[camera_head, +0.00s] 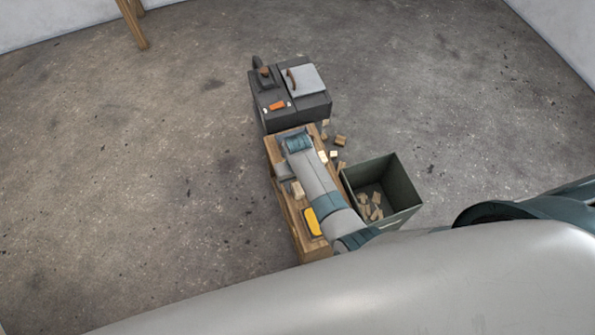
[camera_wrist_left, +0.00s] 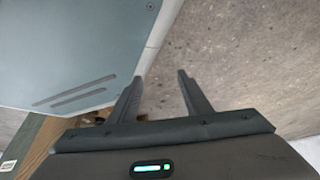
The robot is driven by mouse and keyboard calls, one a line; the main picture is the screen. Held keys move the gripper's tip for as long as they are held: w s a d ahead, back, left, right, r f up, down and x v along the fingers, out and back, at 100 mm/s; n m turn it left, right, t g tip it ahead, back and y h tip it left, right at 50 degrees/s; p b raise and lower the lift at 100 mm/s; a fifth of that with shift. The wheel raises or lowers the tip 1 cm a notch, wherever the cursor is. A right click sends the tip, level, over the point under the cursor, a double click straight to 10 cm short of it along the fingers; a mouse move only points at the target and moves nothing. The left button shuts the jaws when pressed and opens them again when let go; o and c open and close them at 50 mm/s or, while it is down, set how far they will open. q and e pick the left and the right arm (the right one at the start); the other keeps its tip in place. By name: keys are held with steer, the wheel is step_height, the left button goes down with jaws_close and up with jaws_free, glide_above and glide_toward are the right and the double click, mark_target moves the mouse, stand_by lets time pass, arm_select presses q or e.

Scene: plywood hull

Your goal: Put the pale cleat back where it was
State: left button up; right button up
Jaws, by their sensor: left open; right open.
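Several small pale wood pieces show in the head view, and I cannot tell for sure which is the pale cleat. One pale block (camera_head: 297,189) lies on the wooden bench (camera_head: 285,205), at the left of my right arm. Another pale piece (camera_head: 323,156) lies at the right of that arm.
A dark box (camera_head: 293,112) bears a grey pad (camera_head: 305,80) and an orange item (camera_head: 277,105). A green bin (camera_head: 402,190) with wood scraps stands right of the bench. A yellow item (camera_head: 312,222) lies on the bench. Scraps (camera_head: 340,140) lie nearby; the left floor is clear.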

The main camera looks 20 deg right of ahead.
mark_target(297, 186)
arm_select(q)
steer(key=s, duration=0.1)
steer(key=s+a, duration=0.1)
steer(key=shift+s+a+f+g+p, duration=0.3)
steer(key=shift+s+f+g, duration=0.1)
arm_select(e)
step_height(297, 186, up, 10)
steer(key=shift+f, duration=0.2)
